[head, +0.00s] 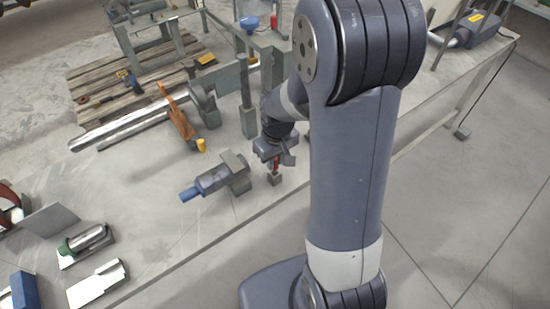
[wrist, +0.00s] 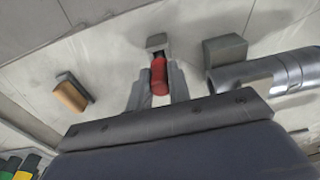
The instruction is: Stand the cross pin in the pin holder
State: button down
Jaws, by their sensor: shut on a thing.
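The cross pin has a red grip (wrist: 159,74) and shows between the two grey fingers of my gripper (wrist: 158,88) in the wrist view. My gripper is shut on it. In the head view my gripper (head: 274,156) is near the bench's right edge, with a bit of the red pin (head: 276,166) below it. The pin holder looks to be the small grey block (head: 274,180) under the pin, also seen in the wrist view (wrist: 157,41) just past the pin's far end. The pin's lower end is hidden, so I cannot tell if it is in the block.
A grey clamp-like unit with a blue end (head: 215,180) lies left of my gripper. Farther left are an orange lever (head: 178,117), a yellow peg (head: 201,145) and a long shiny tube (head: 130,126). A green-and-silver part (head: 86,241) is at front left. The bench's middle is clear.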

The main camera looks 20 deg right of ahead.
jog(key=shift+f, duration=0.3)
jog(key=c, duration=1.2)
grip_release()
jog(key=shift+c, duration=0.2)
jog(key=r, duration=1.1)
jog(key=shift+s+d, duration=0.1)
jog(key=shift+s, duration=0.3)
jog(key=shift+f, duration=0.1)
